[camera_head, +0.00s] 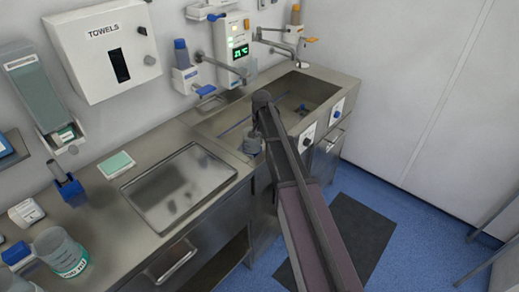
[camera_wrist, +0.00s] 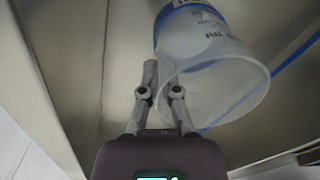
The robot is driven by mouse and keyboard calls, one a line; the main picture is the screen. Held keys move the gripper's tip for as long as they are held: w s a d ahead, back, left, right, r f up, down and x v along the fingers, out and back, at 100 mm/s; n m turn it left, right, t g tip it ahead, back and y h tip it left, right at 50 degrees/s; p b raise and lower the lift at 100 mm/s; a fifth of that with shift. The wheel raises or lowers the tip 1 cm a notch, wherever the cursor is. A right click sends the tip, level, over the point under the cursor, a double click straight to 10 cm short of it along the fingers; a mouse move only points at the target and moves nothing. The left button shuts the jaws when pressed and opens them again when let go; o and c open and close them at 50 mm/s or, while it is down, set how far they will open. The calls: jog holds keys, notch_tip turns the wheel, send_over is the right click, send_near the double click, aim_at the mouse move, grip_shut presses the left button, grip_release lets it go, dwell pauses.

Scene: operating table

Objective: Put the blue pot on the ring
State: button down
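A clear pot (camera_wrist: 215,85) with a blue band near its far end fills the upper middle of the wrist view. Its open mouth faces the camera, tilted in the picture. My gripper (camera_wrist: 161,80) has its two fingers at the pot's left wall, one outside and one overlapping the rim. Whether they press on the wall is unclear. In the head view a small greyish-blue pot (camera_head: 252,144) shows beside my arm at the sink's near left edge; my gripper is hidden there. I cannot make out a ring for certain.
The steel sink (camera_head: 325,84) has a blue line along its left ledge. A steel tray (camera_head: 178,184) lies on the counter left of it. A large clear jar (camera_head: 60,252) stands at the lower left. Taps (camera_head: 222,68) reach out from the wall over the sink.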

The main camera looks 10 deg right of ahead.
aim_at(260, 146)
dwell(0.3)
jog(key=shift+f+b, duration=1.9)
jog(key=shift+f, duration=0.15)
jog(key=c, duration=0.8)
grip_release()
jog(key=shift+r, duration=0.2)
notch_tip(260, 146, up, 12)
jog(key=p, duration=1.2)
jog(key=shift+d, duration=0.2)
jog(key=shift+s, duration=0.1)
